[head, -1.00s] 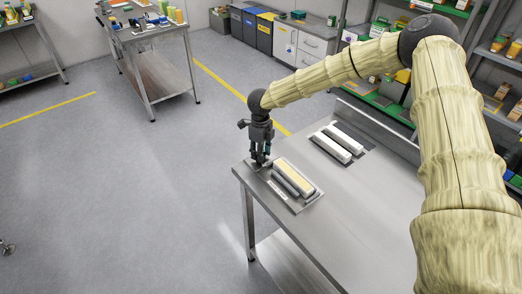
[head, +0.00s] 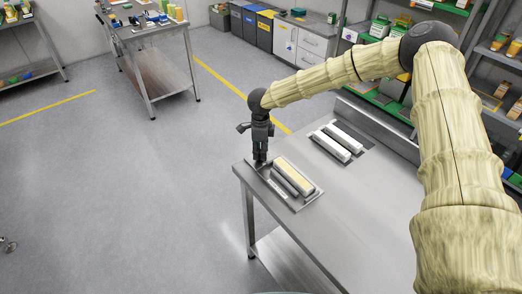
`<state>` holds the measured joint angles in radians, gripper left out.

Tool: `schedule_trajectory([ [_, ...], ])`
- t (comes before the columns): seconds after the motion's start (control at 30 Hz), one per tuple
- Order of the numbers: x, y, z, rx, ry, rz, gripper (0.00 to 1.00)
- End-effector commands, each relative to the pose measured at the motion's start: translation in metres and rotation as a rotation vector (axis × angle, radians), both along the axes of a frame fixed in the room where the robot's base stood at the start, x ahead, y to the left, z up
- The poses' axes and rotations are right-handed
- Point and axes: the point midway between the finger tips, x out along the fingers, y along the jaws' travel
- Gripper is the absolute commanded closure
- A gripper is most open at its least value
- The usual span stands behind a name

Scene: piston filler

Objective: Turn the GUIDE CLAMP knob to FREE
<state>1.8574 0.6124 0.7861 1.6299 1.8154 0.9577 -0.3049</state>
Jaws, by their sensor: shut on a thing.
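My gripper (head: 260,160) points straight down at the far left corner of the steel table, over the end of a small flat panel unit (head: 308,203). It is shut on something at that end. The GUIDE CLAMP knob cannot be made out; the gripper covers that spot, and any label is too small to read. Beside the gripper, the unit carries a cream-topped bar (head: 294,174) and a darker grey bar (head: 284,182), lying side by side.
Two white bars on a dark base (head: 337,141) lie farther back on the steel table (head: 350,215). The table's front and right-hand top are clear. A raised ledge (head: 380,125) runs along its back edge. Another bench (head: 150,35) stands far off at the left.

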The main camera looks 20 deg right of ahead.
Motion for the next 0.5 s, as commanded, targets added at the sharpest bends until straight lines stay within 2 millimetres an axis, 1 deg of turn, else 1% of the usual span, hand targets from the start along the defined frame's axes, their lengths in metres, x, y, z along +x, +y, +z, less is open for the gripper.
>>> schedule_trajectory([
  [0.03,0.0025,-0.0017,0.0022,-0.001,-0.005,-0.001,0.9],
  [0.23,0.0025,-0.002,0.0022,-0.001,-0.005,-0.002,0.9],
  [0.27,0.0025,-0.002,0.0022,-0.001,-0.005,-0.002,0.64],
  [0.3,0.0024,-0.002,0.0021,-0.001,-0.005,-0.002,0.57],
  [0.5,0.0014,-0.0007,0.0011,-0.001,-0.003,-0.001,0.57],
])
